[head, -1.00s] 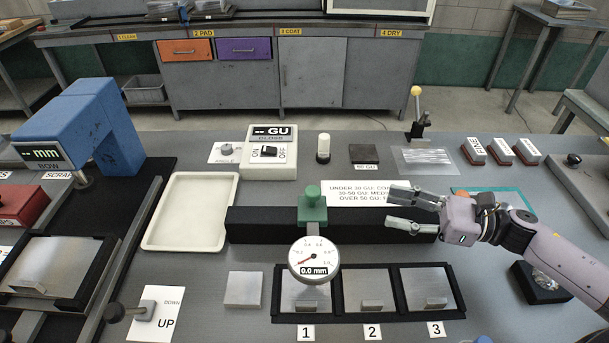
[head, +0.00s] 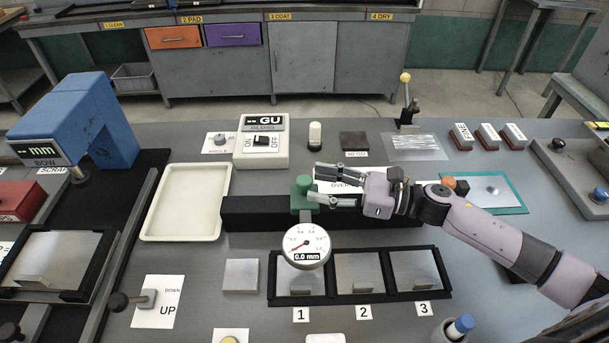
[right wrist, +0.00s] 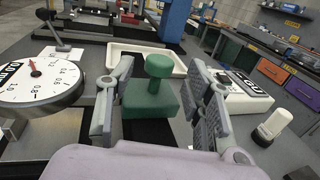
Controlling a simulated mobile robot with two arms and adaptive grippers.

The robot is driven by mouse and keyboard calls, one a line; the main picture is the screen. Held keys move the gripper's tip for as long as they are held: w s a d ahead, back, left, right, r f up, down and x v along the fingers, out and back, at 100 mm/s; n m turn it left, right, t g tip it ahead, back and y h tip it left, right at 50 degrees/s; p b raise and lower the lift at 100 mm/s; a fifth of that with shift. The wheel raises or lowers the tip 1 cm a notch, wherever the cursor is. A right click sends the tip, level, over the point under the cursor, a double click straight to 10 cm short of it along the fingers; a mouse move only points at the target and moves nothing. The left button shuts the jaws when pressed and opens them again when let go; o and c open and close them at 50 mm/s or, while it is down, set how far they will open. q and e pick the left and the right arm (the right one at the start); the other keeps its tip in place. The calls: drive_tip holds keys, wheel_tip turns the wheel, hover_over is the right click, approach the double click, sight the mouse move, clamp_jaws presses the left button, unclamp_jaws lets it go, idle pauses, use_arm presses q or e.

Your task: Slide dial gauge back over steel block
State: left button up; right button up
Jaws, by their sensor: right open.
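The dial gauge (head: 305,246), a white dial reading 0.0 mm, hangs in front of the black rail (head: 255,212) above the plate in slot 1. Its green carriage with a round knob (head: 302,190) sits on the rail. The steel block (head: 240,274) is a plain grey square on the table, left of the numbered slots. My right gripper (head: 314,183) is open at the green carriage, coming from the right. In the right wrist view its fingers stand on either side of the green carriage (right wrist: 152,97), and the dial (right wrist: 42,80) is at left. My left gripper is out of view.
A black rack (head: 352,299) holds plates in slots 1, 2 and 3. A white tray (head: 148,232) lies behind and left of the rail. The gloss meter (head: 263,150) stands behind the rail. A blue bow gauge (head: 92,120) is at the left.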

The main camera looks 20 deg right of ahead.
sight(304, 179)
drive_tip(key=shift+p+x, duration=0.5)
drive_tip(key=shift+x, duration=1.6)
clamp_jaws()
